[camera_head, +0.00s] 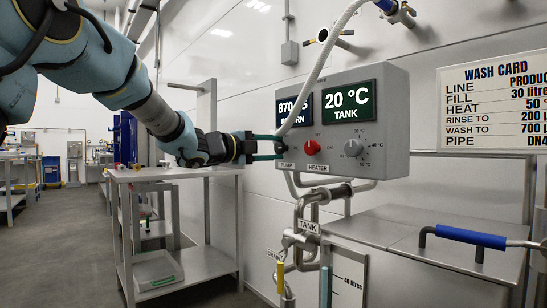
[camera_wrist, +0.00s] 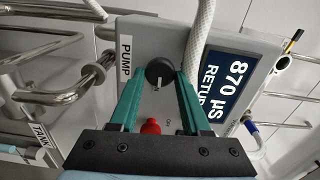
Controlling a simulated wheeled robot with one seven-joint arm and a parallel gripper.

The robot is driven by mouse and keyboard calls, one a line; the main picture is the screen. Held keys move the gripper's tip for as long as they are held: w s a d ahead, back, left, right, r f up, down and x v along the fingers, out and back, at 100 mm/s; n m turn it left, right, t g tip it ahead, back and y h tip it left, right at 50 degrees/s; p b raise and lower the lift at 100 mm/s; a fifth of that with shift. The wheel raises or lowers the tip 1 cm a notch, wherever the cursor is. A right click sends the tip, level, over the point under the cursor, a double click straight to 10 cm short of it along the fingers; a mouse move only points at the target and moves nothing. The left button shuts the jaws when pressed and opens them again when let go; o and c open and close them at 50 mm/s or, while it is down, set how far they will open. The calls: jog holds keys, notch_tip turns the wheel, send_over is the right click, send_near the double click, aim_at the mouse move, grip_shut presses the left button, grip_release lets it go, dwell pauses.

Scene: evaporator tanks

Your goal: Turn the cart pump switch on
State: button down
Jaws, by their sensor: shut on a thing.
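The grey control box (camera_head: 395,95) is on the wall, with a "PUMP" label (camera_wrist: 125,58) beside a round black knob, the pump switch (camera_wrist: 160,72). My gripper (camera_wrist: 159,82) is shut on this knob, with one green finger on each side of it. A small pale mark shows on the knob, but I cannot tell its setting. In the head view my gripper (camera_head: 279,147) reaches the box's lower left corner from the left, and its fingers largely hide the knob.
A red heater knob (camera_head: 312,147) sits just right of the pump switch, with a grey temperature dial (camera_head: 353,147) further right. A white hose (camera_head: 318,70) hangs across the box. Pipes (camera_head: 335,192) run below it. A steel table (camera_head: 190,172) stands under my arm.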

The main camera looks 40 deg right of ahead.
jog(key=shift+f+m, duration=0.1)
jog(key=shift+m, duration=0.3)
jog(key=shift+c, duration=2)
grip_release()
jog(key=a, duration=1)
jog(key=shift+w+a, duration=0.3)
jog(key=shift+a, duration=0.1)
